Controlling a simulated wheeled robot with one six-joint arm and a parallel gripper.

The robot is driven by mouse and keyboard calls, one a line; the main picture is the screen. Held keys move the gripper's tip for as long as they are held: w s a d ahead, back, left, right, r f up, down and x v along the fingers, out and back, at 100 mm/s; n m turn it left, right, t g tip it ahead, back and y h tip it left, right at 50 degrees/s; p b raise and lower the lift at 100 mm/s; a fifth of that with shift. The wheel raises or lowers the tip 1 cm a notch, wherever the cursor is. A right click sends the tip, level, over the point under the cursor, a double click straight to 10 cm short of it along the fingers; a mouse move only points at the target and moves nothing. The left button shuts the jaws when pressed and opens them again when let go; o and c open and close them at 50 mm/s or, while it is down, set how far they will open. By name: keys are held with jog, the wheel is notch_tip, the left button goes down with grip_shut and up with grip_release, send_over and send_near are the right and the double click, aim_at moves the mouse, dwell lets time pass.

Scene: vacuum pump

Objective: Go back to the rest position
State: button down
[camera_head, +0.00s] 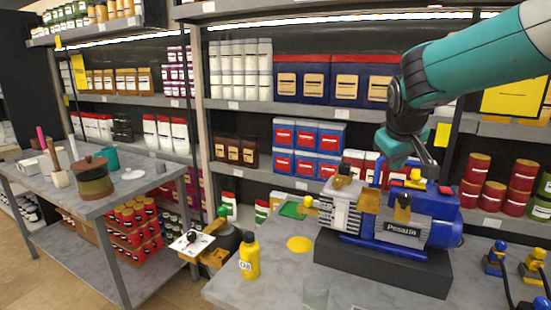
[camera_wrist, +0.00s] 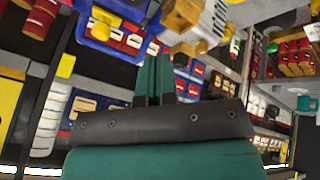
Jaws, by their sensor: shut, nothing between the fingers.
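My gripper (camera_head: 430,167) hangs at the end of my teal and black arm, just above or behind the top of the vacuum pump in the head view; the exact gap is hard to tell. Its teal fingers also show in the wrist view (camera_wrist: 155,78), side by side, shut and empty. The blue and silver vacuum pump (camera_head: 405,232) stands upright on a dark base (camera_head: 380,268) on the grey table. Part of the pump shows upside down at the top of the wrist view (camera_wrist: 113,40).
A yellow bottle (camera_head: 249,257) and a yellow disc (camera_head: 299,244) are left of the pump. Small blue and yellow fittings (camera_head: 496,257) with cables lie at the right. Stocked shelves (camera_head: 185,102) stand behind. Another table (camera_head: 125,198) is at the left, with floor between.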

jog(key=s+a+f+n+g+y, duration=0.1)
jog(key=s+a, duration=0.4)
jog(key=s, duration=0.6)
jog(key=s+a+f+n+g+y, duration=0.2)
jog(key=s+a, duration=0.3)
jog(key=s, duration=0.6)
jog(key=s+a+f+n+g+y, duration=0.1)
jog(key=s+a+y, duration=0.3)
jog(key=s, duration=0.7)
jog(key=shift+s+a+f+g, duration=0.3)
jog(key=shift+a+f+g, duration=0.45)
jog(key=shift+a, duration=0.3)
